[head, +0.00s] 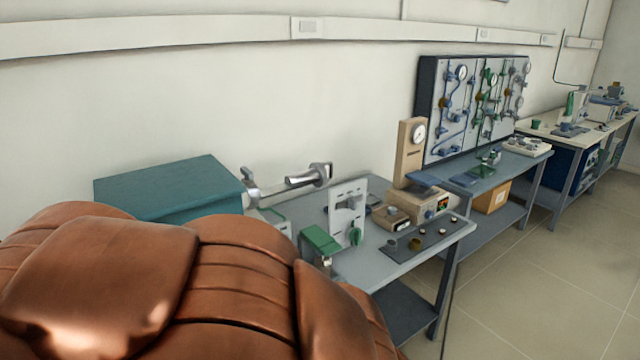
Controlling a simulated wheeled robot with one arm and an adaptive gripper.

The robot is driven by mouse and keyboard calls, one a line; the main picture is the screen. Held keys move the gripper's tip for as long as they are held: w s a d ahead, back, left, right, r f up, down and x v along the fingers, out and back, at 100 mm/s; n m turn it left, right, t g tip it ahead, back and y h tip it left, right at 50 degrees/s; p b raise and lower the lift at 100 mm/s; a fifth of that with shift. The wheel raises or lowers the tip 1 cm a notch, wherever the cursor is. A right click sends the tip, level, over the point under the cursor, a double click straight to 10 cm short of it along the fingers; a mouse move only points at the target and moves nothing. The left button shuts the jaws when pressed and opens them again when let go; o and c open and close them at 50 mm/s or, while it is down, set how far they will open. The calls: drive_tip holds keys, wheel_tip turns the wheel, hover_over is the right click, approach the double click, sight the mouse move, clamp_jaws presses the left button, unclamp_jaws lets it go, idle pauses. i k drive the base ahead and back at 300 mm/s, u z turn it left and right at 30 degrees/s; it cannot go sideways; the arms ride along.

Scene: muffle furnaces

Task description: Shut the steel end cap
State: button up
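A teal box-shaped furnace body (165,187) stands at the left, its lower part hidden. Bright steel fittings (252,186) stick out from its right end. A steel bar runs from them to a steel end piece (321,174), which stands out to the right, apart from the teal body. This looks like the end cap swung open, but its hinge and the tube mouth are too small or hidden to make out. My gripper is not in view.
A large copper-brown form blocks the lower left. A grey bench (372,262) holds a white panel with a green knob (347,213), a green-topped block (320,239) and a beige instrument (418,205). A gauge board (475,112) stands farther back. The floor (540,290) at right is clear.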

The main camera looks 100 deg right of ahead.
sight(317, 175)
drive_tip(key=z, duration=3.2)
drive_tip(key=k, duration=0.4)
drive_tip(key=z, duration=0.95)
drive_tip(key=i, duration=1.35)
drive_tip(key=u, duration=0.5)
